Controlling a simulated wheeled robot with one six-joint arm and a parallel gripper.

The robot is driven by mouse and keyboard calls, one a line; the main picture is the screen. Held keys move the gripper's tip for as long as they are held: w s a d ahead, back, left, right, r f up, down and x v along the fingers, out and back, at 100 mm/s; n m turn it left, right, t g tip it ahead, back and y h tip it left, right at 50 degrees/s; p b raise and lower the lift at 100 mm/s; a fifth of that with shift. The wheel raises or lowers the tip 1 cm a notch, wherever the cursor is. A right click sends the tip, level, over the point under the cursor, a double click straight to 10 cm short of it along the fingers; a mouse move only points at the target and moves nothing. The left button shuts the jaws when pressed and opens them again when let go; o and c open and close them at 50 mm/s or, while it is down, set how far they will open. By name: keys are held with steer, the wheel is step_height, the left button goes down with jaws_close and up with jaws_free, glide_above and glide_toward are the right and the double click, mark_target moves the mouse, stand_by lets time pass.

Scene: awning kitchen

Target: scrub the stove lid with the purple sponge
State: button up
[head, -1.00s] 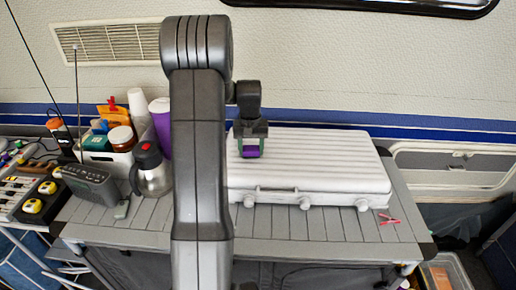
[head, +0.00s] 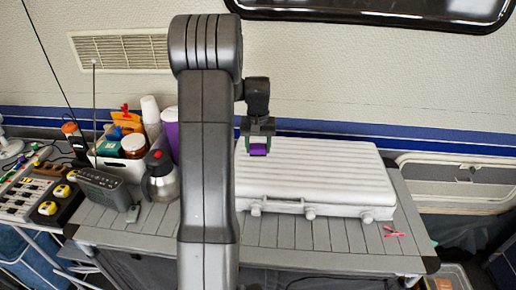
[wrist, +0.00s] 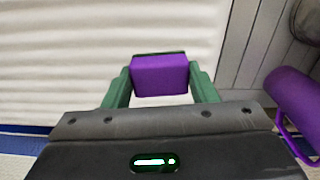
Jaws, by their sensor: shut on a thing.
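The purple sponge (head: 258,149) is held between the green fingers of my gripper (head: 258,145). In the wrist view the sponge (wrist: 160,75) fills the gap between both fingertips of my gripper (wrist: 160,82). The stove lid (head: 320,174) is a white ribbed case top on the grey slatted table. The sponge is over the left part of the lid, towards its back edge. I cannot tell whether the sponge touches the lid. My arm hides the area left of the lid in the head view.
Left of the lid stand a steel jug (head: 160,178), a purple cup (head: 170,133), a caddy of jars (head: 121,165) and a radio (head: 104,189). A red clothes peg (head: 394,231) lies on the table (head: 340,236) at front right. The wall is close behind.

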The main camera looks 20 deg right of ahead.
steer(key=shift+r, duration=0.35)
steer(key=shift+r, duration=0.1)
steer(key=shift+r+p, duration=1.1)
steer(key=shift+r, duration=0.4)
steer(key=shift+f, duration=0.1)
